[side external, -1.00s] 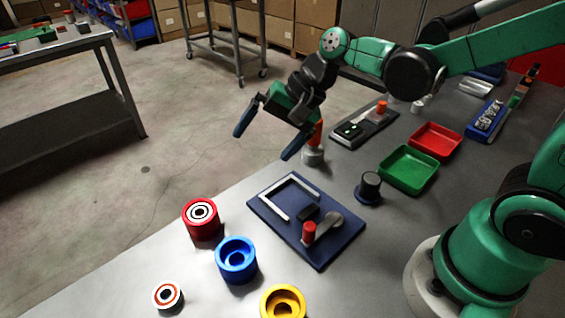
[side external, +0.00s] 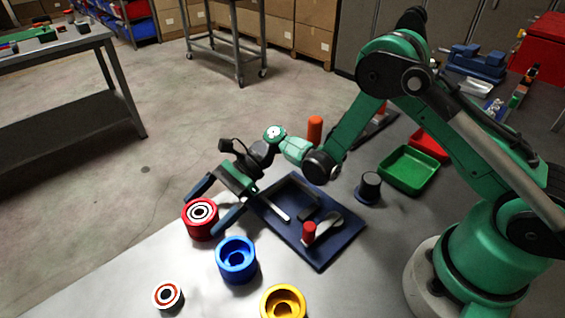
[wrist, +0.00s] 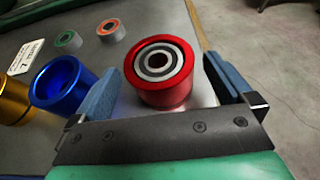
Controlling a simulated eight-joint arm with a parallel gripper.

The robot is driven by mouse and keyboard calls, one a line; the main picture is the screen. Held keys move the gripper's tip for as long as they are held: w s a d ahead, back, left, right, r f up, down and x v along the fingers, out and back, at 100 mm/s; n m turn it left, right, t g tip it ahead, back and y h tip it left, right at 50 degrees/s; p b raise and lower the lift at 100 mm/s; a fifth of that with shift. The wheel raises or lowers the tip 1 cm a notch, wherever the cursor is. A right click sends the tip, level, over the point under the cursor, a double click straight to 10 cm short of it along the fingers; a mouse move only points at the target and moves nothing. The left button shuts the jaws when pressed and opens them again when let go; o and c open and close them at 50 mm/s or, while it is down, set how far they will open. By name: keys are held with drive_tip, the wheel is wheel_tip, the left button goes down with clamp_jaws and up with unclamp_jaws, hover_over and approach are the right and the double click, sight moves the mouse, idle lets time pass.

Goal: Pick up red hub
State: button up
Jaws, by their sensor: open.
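The red hub (side external: 201,219) is a red cylinder with a ringed bearing in its top, standing upright near the table's far left edge. It also shows in the wrist view (wrist: 161,84), centred ahead of the jaws. My gripper (side external: 212,204) is open, with its blue fingers on either side of the hub in the side view. In the wrist view the gripper (wrist: 168,90) has one finger left and one right of the hub. Gaps show on both sides, and nothing is held.
A blue hub (side external: 236,261) stands close beside the red one, with a yellow hub (side external: 283,302) nearer the camera. A small white-and-red bearing (side external: 167,296) lies at the front left. A dark blue fixture plate (side external: 322,256) lies under my arm. A green tray (side external: 408,170) is farther right.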

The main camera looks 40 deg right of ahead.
sight(196, 221)
drive_tip(key=shift+x, duration=1.55)
clamp_jaws()
drive_tip(key=shift+r, duration=0.1)
